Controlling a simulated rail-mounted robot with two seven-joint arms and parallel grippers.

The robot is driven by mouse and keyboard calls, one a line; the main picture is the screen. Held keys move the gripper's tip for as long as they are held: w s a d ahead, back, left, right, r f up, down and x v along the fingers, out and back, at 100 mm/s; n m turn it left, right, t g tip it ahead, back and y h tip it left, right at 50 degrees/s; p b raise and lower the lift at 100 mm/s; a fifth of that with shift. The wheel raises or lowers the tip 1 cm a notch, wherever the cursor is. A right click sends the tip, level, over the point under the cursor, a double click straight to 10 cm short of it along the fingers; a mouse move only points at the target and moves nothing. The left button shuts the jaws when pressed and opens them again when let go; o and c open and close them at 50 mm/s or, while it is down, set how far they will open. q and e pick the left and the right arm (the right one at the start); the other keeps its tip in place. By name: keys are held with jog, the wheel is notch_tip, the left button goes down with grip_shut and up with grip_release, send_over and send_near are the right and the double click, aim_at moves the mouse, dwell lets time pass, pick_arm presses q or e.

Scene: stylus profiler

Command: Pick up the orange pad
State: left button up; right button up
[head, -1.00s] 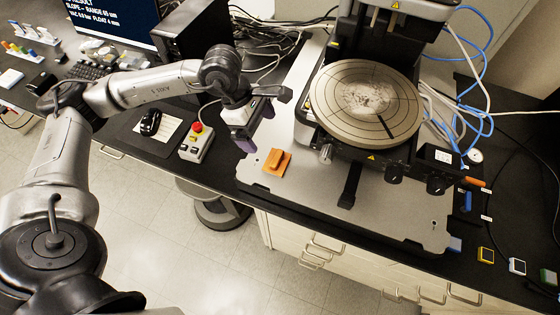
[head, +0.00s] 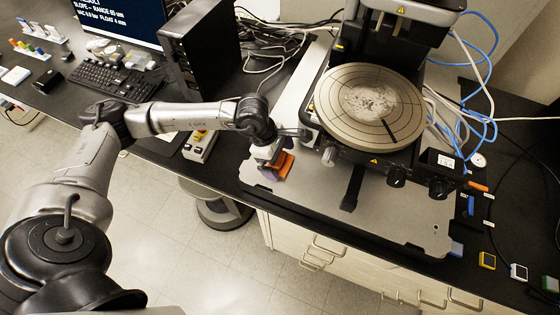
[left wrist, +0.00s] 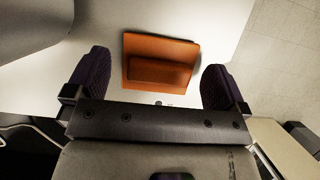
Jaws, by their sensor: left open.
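The orange pad (head: 283,164) lies on the light grey base plate of the profiler, near its front left corner. It has a raised block on a flat base. My left gripper (head: 270,168) is just above and beside it and partly covers it in the head view. In the left wrist view the pad (left wrist: 158,62) lies between and a little beyond the two purple fingertips of the left gripper (left wrist: 157,85). The fingers are open, with gaps on both sides of the pad. My right gripper is not in view.
The profiler's round stage (head: 370,104) stands to the right of the pad, with knobs along its front. A control box (head: 199,146) sits left of the plate, partly behind my arm. The plate's front area (head: 330,205) is clear.

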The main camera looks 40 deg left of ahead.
pick_arm(q)
jog(key=shift+d+f, duration=0.1)
jog(key=shift+f, duration=0.3)
jog(key=shift+c, duration=0.5)
jog(key=c, duration=0.7)
jog(key=shift+r, duration=0.2)
